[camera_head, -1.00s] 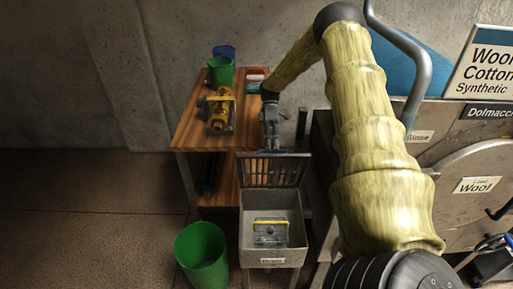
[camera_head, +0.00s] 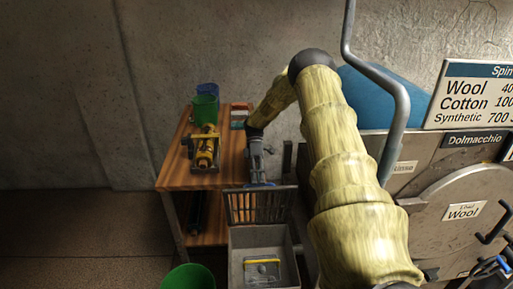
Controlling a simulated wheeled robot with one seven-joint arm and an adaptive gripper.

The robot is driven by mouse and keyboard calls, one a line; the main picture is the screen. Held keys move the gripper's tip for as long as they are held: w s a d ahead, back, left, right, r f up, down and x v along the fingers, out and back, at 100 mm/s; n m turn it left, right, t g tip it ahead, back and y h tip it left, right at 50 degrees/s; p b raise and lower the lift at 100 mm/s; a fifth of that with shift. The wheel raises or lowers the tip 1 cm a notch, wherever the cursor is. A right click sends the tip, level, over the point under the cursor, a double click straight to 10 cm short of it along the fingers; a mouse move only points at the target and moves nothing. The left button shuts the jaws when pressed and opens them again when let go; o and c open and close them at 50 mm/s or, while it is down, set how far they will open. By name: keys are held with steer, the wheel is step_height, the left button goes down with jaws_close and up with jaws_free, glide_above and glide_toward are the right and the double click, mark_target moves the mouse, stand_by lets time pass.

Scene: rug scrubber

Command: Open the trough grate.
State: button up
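The trough grate (camera_head: 259,208) is a dark slatted panel. It stands raised, close to upright, along the back of the grey trough (camera_head: 236,262). The trough is open at the top, and a brush-like block with a yellow handle (camera_head: 262,262) lies inside. My gripper (camera_head: 261,184) is at the grate's top edge, pointing down, with a blue part showing there. It looks to be touching the grate, but I cannot tell whether its fingers are open or shut on it.
A wooden table (camera_head: 175,172) behind left holds a yellow tool (camera_head: 204,152), a green cup (camera_head: 205,108) and a blue cup (camera_head: 207,89). A green bin (camera_head: 188,278) stands on the floor left of the trough. The metal machine (camera_head: 440,190) with a bent pipe (camera_head: 402,100) is at right.

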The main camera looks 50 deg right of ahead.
steer(key=shift+d+f, duration=0.15)
steer(key=v, duration=0.6)
steer(key=shift+w+d+r, duration=0.2)
steer(key=shift+w+r, duration=0.05)
steer(key=shift+w, duration=0.05)
steer(key=shift+w+d+r, duration=0.2)
steer(key=shift+w+r, duration=0.1)
steer(key=shift+r, duration=0.15)
steer(key=shift+d, duration=0.1)
